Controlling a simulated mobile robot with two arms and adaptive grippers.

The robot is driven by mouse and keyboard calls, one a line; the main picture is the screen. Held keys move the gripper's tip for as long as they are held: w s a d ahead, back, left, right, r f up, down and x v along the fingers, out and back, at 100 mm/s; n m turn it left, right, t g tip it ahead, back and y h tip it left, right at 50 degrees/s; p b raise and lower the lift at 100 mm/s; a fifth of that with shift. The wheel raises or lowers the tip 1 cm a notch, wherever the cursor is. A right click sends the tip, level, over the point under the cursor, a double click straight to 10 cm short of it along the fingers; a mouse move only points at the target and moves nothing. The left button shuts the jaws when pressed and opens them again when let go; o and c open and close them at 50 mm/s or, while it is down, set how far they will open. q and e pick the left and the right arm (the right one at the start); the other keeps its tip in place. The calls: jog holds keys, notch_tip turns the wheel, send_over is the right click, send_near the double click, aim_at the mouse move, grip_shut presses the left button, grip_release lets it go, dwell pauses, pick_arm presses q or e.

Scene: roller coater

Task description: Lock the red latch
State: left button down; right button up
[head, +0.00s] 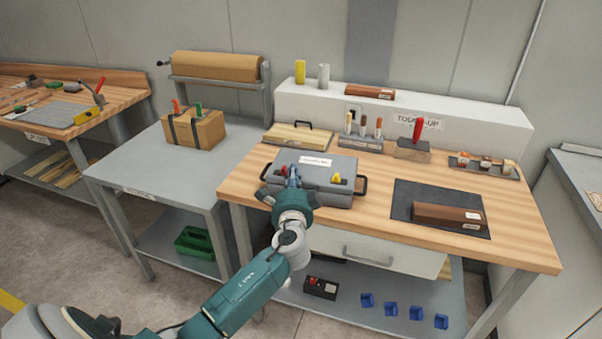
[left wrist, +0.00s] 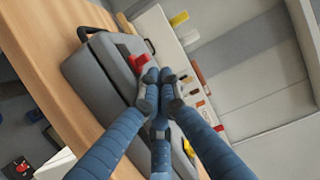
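A grey case (head: 313,182) with a white label lies closed on the wooden workbench. Its red latch (head: 283,170) is at the left of the front side, and a yellow latch (head: 336,178) is further right. In the left wrist view the red latch (left wrist: 137,63) stands out from the case (left wrist: 100,75), just left of my fingertips. My left gripper (head: 293,172) is at the case's front, beside the red latch. Its blue fingers (left wrist: 160,76) are drawn together with nothing visible between them. Whether they touch the latch is unclear. My right gripper is out of view.
A dark mat (head: 402,207) with a brown block (head: 449,216) lies right of the case. A wooden board (head: 297,137) and a touch-up tool rack (head: 366,138) stand behind it. A grey table (head: 125,172) with a cardboard box (head: 194,130) is to the left.

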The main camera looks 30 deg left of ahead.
pick_arm(q)
jog(key=shift+w, duration=0.1)
jog(key=shift+s+a+f, duration=0.1)
jog(key=shift+s+a, duration=0.1)
jog(key=shift+a, duration=0.25)
jog(key=shift+s+a, duration=0.15)
jog(key=shift+a, duration=0.5)
jog(key=shift+w+d+b, duration=0.1)
jog(key=shift+b, duration=0.2)
